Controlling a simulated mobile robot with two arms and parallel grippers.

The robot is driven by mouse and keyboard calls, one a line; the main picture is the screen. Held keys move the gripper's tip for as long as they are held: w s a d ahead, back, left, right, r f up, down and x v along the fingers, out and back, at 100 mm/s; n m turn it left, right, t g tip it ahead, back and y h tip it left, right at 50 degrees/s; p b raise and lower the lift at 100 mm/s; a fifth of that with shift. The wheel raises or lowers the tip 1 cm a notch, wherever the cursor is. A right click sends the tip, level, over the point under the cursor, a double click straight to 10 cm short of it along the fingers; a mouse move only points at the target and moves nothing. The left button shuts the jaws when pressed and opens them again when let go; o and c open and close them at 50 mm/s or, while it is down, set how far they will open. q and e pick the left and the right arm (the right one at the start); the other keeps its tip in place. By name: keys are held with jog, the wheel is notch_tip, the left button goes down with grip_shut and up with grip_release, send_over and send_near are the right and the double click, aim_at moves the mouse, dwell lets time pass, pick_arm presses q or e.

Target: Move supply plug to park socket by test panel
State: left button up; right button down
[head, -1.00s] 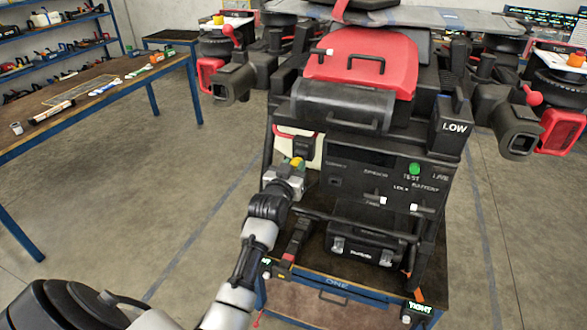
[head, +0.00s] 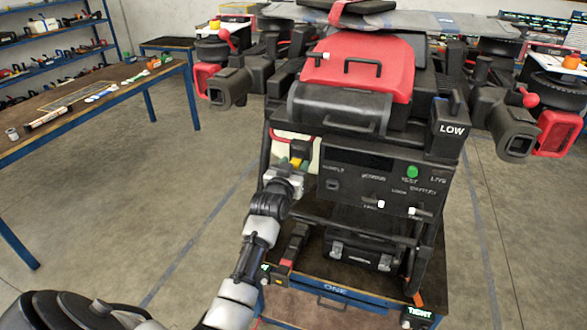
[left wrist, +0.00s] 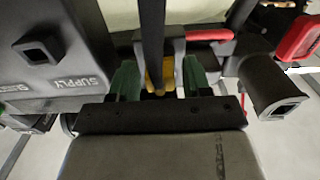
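The black test panel (head: 385,190) faces me on the cart, with a green button under its upper edge. A small socket (head: 333,185) sits below the SUPPLY label; in the left wrist view this socket (left wrist: 40,50) looks empty. A yellow piece, apparently the plug (head: 297,162), is at my left gripper (head: 295,170), left of the panel. In the left wrist view the yellow plug (left wrist: 160,75) lies between the green fingers (left wrist: 160,82), with narrow gaps on both sides, so the gripper looks open around it. A dark bar partly hides the plug. I cannot identify the park socket. My right gripper is out of view.
A black case (head: 362,250) stands on the cart shelf (head: 335,282) below the panel. Two white-tipped levers (head: 398,209) stick out under the panel. The drone with its red cover (head: 365,68) is above. A workbench (head: 85,95) stands at left, with clear floor between.

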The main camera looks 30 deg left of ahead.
pick_arm(q)
jog(key=shift+o, duration=0.7)
jog(key=shift+s, duration=0.1)
jog(key=shift+s, duration=0.15)
jog(key=b+v, duration=0.2)
jog(key=v, duration=0.8)
jog(key=shift+s, duration=0.15)
jog(key=shift+d+b, duration=0.15)
jog(key=shift+b, duration=0.15)
